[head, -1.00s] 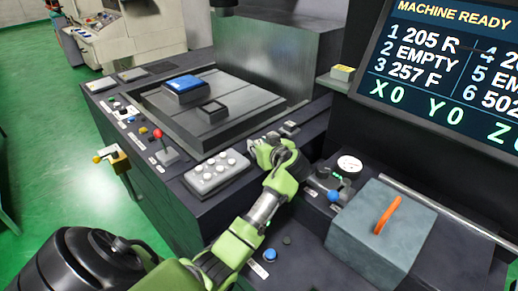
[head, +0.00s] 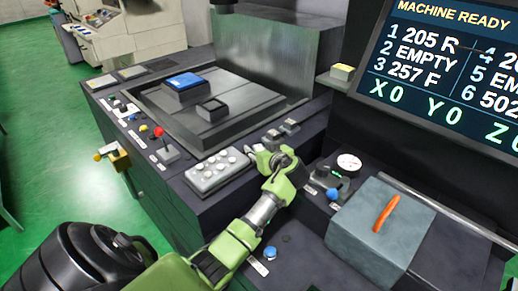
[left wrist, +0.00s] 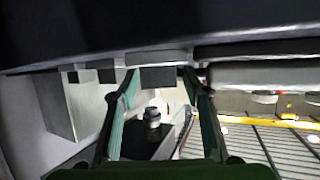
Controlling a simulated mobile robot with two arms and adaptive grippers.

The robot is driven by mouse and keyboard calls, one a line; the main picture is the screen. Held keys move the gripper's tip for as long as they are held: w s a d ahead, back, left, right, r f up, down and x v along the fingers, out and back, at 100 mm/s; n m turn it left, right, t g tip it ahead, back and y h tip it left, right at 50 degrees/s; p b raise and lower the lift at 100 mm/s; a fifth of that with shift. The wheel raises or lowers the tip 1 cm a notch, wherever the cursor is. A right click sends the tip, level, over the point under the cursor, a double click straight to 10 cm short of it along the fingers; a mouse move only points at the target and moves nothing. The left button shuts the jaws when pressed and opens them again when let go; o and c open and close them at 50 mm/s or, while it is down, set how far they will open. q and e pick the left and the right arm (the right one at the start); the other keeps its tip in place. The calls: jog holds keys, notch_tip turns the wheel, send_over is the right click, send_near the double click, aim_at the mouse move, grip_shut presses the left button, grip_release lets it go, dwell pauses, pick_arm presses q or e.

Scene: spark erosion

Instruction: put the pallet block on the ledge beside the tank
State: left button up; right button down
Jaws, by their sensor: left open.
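My left gripper (head: 263,153) is open over the dark ledge (head: 312,112) beside the tank (head: 250,115). Two small dark grey blocks stand on the ledge just past its fingertips: a nearer block (head: 272,136) and a farther block (head: 290,126). Which one is the pallet block I cannot tell for sure. In the left wrist view, the open fingers (left wrist: 160,85) frame a dark block (left wrist: 158,77); whether they touch it is unclear. A blue-topped block (head: 184,86) and a small dark square block (head: 212,109) sit on the tank's plate. My right gripper is not in view.
The screen (head: 445,70) stands behind.

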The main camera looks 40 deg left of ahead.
pick_arm(q)
jog(key=shift+d+r, duration=0.1)
jog(key=shift+r, duration=0.1)
jog(key=b+v, duration=0.2)
jog(key=v, duration=1)
jog(key=shift+f, duration=0.15)
